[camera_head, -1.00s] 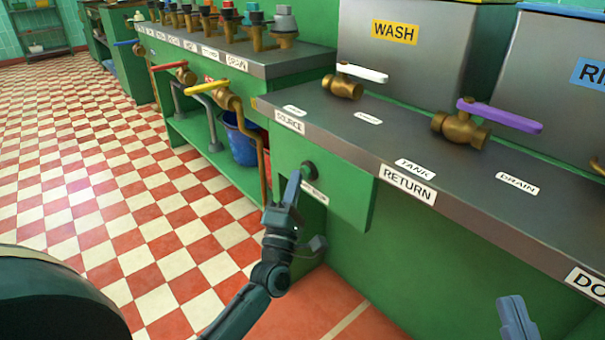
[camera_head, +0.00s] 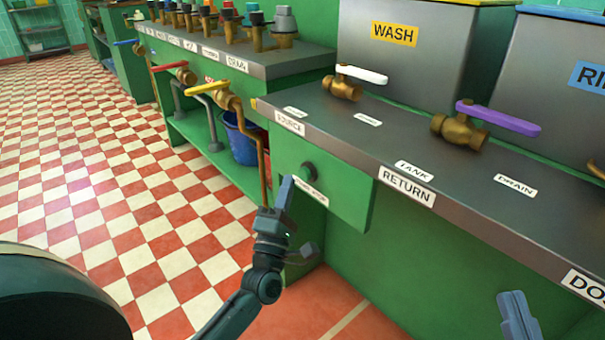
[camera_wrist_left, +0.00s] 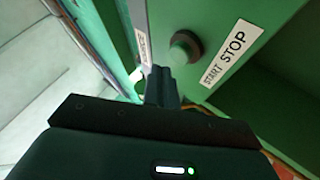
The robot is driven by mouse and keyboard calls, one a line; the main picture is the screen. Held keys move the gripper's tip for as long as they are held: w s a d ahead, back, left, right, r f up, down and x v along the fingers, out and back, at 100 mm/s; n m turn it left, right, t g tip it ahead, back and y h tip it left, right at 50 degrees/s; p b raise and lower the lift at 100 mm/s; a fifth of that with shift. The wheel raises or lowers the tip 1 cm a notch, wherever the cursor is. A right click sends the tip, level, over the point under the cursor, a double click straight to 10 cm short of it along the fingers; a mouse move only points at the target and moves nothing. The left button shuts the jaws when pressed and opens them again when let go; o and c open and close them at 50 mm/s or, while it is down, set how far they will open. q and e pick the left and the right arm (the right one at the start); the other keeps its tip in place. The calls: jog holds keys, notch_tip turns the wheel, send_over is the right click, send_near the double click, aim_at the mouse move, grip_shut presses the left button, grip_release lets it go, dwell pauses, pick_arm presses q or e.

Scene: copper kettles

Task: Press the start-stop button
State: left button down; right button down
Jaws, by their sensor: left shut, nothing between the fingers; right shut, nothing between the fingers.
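The start-stop button is a round green knob in a dark ring (camera_wrist_left: 184,50) on a green panel; in the head view it (camera_head: 309,172) is on the counter's front face, under the SOURCE label. A white START STOP label (camera_wrist_left: 232,52) sits beside it. My left gripper (camera_head: 286,190) is shut and empty, its tips just below and left of the button in the head view. In the left wrist view its fingers (camera_wrist_left: 160,86) are beside the button, and I cannot tell whether they touch the panel. My right gripper (camera_head: 514,305) is shut at the lower right, away from the button.
The metal counter (camera_head: 340,125) carries a white-handled valve (camera_head: 345,83) and a purple-handled valve (camera_head: 465,128). A yellow-handled valve (camera_head: 222,95) and a copper pipe stand left of the panel. A blue bucket (camera_head: 240,140) is on the low shelf. The checkered floor is clear.

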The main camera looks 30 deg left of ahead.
pick_arm(q)
jog(key=shift+s+a+p, duration=0.25)
jog(key=shift+s+a, duration=0.1)
jog(key=shift+s, duration=0.55)
jog(key=shift+s+a+p, duration=0.3)
jog(key=shift+s+a, duration=0.1)
jog(key=shift+s, duration=0.45)
jog(key=shift+s+a+p, duration=0.25)
jog(key=shift+s+a, duration=0.1)
jog(key=shift+s, duration=0.55)
